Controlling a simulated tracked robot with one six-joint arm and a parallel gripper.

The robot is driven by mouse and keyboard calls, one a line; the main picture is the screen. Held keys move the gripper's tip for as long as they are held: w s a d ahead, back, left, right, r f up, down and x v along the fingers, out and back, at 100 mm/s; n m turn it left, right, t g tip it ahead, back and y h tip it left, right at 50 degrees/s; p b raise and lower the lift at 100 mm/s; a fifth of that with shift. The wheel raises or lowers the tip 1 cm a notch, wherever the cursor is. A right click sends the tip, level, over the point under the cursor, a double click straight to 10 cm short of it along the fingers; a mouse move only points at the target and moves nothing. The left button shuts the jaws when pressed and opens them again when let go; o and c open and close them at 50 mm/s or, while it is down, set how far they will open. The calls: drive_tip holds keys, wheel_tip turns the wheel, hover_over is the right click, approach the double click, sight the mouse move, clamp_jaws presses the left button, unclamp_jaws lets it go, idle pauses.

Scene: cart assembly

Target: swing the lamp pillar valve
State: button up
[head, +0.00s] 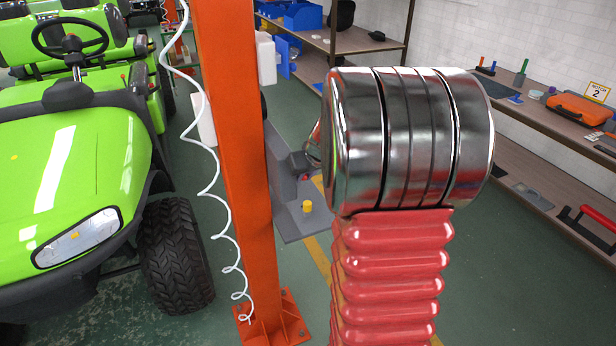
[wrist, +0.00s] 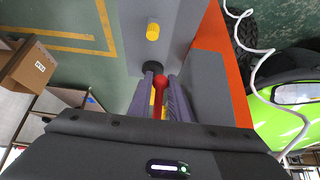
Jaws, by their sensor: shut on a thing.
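The orange lamp pillar (head: 258,170) stands upright in the middle of the head view; it also shows in the wrist view (wrist: 209,45). In the wrist view a red valve handle (wrist: 160,99) with a round head lies between the two purple-grey fingers of my gripper (wrist: 162,86). The gripper is shut on this handle. A black round part (wrist: 152,68) sits just beyond the fingertips, against a grey panel (wrist: 185,25). A yellow knob (wrist: 152,31) stands out from the panel. In the head view the handle is hidden, and my arm covers much of the middle.
A green cart (head: 70,180) with a black tyre (head: 173,255) stands left of the pillar. A coiled white cable (head: 208,170) hangs along the pillar. A workbench (head: 545,125) with an orange case (head: 580,108) lines the right wall. A cardboard box (wrist: 33,66) shows in the wrist view.

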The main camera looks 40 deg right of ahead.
drive_tip(key=shift+w+d+r, duration=0.25)
drive_tip(key=shift+w, duration=0.15)
idle(0.5)
drive_tip(key=o, duration=0.7)
drive_tip(key=shift+w+a, duration=0.1)
drive_tip(key=shift+w, duration=0.05)
drive_tip(key=shift+o, duration=1)
drive_tip(key=shift+a+r, duration=0.1)
drive_tip(key=shift+r, duration=0.85)
drive_tip(key=s+f+v, duration=0.1)
drive_tip(key=v, duration=1.1)
drive_tip(key=shift+s+a, duration=0.15)
drive_tip(key=shift+s, duration=0.3)
